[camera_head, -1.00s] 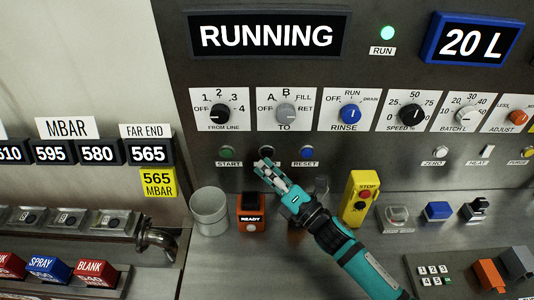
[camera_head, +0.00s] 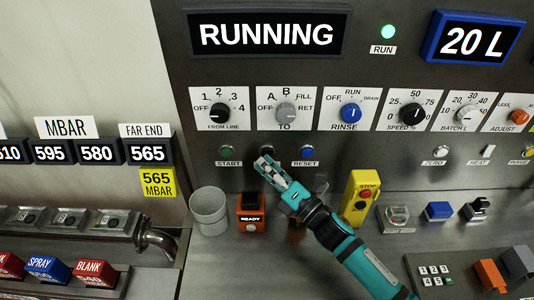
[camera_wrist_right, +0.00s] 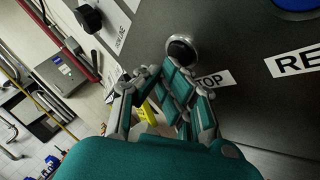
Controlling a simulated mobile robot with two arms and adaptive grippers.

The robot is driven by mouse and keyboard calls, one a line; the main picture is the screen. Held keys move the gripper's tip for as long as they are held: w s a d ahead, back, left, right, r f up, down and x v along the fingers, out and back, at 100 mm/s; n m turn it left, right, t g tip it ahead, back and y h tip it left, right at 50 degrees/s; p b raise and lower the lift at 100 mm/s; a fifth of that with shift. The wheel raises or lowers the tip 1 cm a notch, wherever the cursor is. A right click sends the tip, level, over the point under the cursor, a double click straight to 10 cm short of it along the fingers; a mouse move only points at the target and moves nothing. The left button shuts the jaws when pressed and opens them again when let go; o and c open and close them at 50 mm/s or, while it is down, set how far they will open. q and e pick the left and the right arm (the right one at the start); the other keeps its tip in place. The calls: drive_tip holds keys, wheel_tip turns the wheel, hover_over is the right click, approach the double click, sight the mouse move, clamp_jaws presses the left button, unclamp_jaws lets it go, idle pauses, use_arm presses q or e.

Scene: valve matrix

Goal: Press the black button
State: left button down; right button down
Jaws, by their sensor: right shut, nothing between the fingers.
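The black button (camera_head: 267,150) sits on the grey panel between the green START button (camera_head: 226,153) and the blue RESET button (camera_head: 308,153). In the right wrist view it is a black cap in a metal ring (camera_wrist_right: 181,50), with a partly hidden STOP label (camera_wrist_right: 213,80) beside it. My right gripper (camera_head: 264,164) is shut and empty, its fingertips just below the button in the head view. The fingers also show in the right wrist view (camera_wrist_right: 163,78), close to the button. I cannot tell whether they touch it. My left gripper is out of view.
An orange READY box (camera_head: 250,213) and a grey cup (camera_head: 209,211) stand on the counter left of my right arm. A yellow stop box (camera_head: 360,197) stands close on its right. A row of knobs (camera_head: 286,112) is above the buttons. The display reads RUNNING.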

drive_tip(key=shift+w, duration=0.45)
idle(0.7)
drive_tip(key=shift+s, duration=0.9)
drive_tip(key=shift+s+p, duration=0.4)
drive_tip(key=shift+s, duration=2.1)
